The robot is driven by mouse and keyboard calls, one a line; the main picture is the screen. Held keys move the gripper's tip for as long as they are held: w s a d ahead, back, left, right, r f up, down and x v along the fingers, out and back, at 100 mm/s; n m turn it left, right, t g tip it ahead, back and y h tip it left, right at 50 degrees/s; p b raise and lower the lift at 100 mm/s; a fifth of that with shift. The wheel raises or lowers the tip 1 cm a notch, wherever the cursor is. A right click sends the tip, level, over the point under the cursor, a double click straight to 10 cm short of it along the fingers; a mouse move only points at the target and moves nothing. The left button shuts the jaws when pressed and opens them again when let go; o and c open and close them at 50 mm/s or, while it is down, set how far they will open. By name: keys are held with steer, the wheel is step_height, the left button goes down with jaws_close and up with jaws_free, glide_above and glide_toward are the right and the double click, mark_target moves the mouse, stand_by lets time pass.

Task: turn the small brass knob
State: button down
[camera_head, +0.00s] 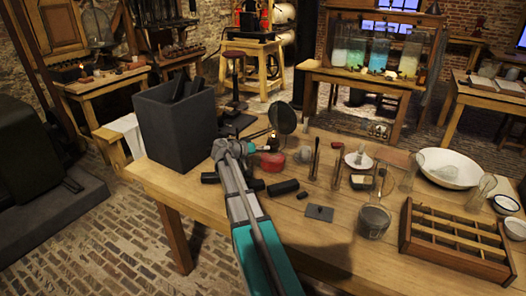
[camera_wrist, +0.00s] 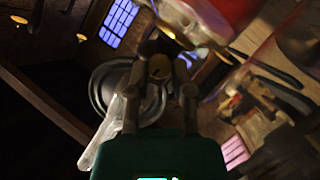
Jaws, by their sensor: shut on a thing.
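The small brass knob (camera_wrist: 160,67) shows as a dull yellow round end between my fingertips in the wrist view. My gripper (camera_wrist: 162,75) is closed around it, one dark finger on each side. In the head view my gripper (camera_head: 250,148) reaches in over the table, beside a dark round disc (camera_head: 282,118) and a red round object (camera_head: 273,162). The knob cannot be made out clearly in the head view. What the knob is fixed to is hard to tell, as the wrist view is dark and tilted.
A tall dark box (camera_head: 178,135) stands close left of my gripper. Black blocks (camera_head: 283,188) and a glass jar (camera_head: 374,221) are to the right on the wooden table (camera_head: 310,245). A wooden divided tray (camera_head: 455,240) and a white bowl (camera_head: 449,167) are farther right.

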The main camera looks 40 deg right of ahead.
stand_by(0.4)
steer(key=shift+c, duration=2.4)
jaws_free()
